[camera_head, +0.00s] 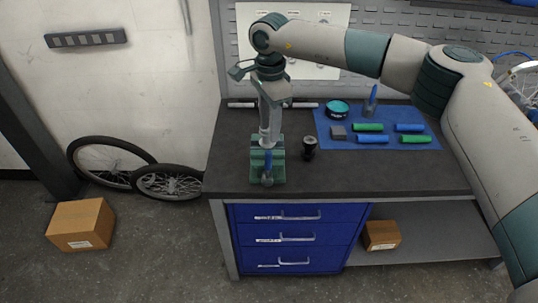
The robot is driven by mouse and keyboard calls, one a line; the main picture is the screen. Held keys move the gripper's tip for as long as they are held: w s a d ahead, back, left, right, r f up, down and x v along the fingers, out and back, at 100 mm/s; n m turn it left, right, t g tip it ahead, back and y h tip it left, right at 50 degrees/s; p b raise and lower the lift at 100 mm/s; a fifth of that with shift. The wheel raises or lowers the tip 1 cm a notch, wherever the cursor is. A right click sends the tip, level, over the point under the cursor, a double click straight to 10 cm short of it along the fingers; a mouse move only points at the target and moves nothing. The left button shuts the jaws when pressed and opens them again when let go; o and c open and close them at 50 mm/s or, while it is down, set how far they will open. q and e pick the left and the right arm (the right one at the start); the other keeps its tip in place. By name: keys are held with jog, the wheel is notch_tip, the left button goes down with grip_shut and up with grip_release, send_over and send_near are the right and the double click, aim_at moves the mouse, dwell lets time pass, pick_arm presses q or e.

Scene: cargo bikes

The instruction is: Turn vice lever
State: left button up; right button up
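The green vice (279,168) stands on the dark workbench top, near its front left. My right arm comes in from the right, and its gripper (268,141) points down at the vice's upper back part. The fingertips are close to the vice; I cannot tell whether they touch it. The fingers are small and overlap the vice, so I cannot tell whether they are open. My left gripper is not in view.
A black cylindrical part (309,147) stands just right of the vice. A blue mat (330,123) holds green and blue grips, a teal tape roll (337,108) and a grey block. The workbench (400,175) is clear along its front right. Wheels and a cardboard box (81,225) are on the left floor.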

aim_at(269, 151)
notch_tip(269, 151, down, 11)
jog(key=p, duration=0.4)
jog(key=shift+p, duration=0.4)
jog(key=shift+f, duration=0.75)
jog(key=shift+w, duration=0.1)
grip_shut()
